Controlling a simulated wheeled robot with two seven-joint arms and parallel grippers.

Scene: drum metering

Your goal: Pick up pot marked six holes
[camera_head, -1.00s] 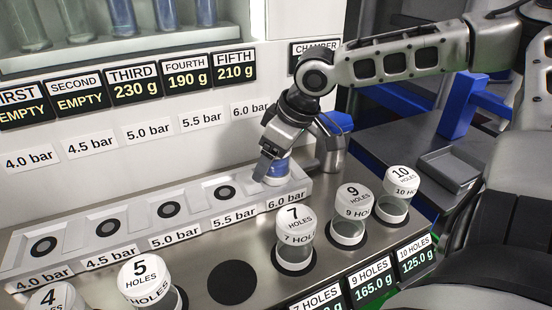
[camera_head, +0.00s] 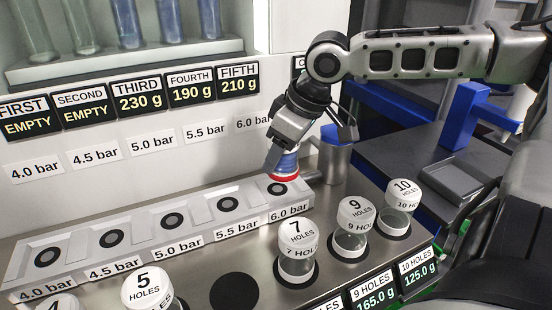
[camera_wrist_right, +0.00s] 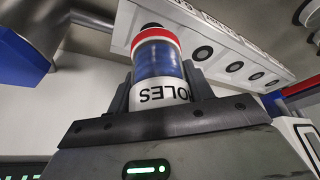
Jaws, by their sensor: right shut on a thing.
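My right gripper (camera_head: 285,148) is shut on a pot (camera_head: 283,165) with blue contents and a red rim at its lower end. The pot hangs slightly tilted just above the 6.0 bar seat (camera_head: 278,188) of the grey station block. In the right wrist view, the pot (camera_wrist_right: 160,70) sits between the fingers. The word "HOLES" on its white cap reads upside down, and its number is hidden. A bare dark round spot (camera_head: 234,291) lies between the pots marked 5 (camera_head: 148,287) and 7 (camera_head: 297,245). My left gripper is not in view.
Pots marked 9 (camera_head: 353,222) and 10 (camera_head: 399,203) stand to the right. A pot marked 4 (camera_head: 58,304) is cut off at the lower left. A metal cylinder (camera_head: 334,158) stands right beside the held pot. The other station seats are empty.

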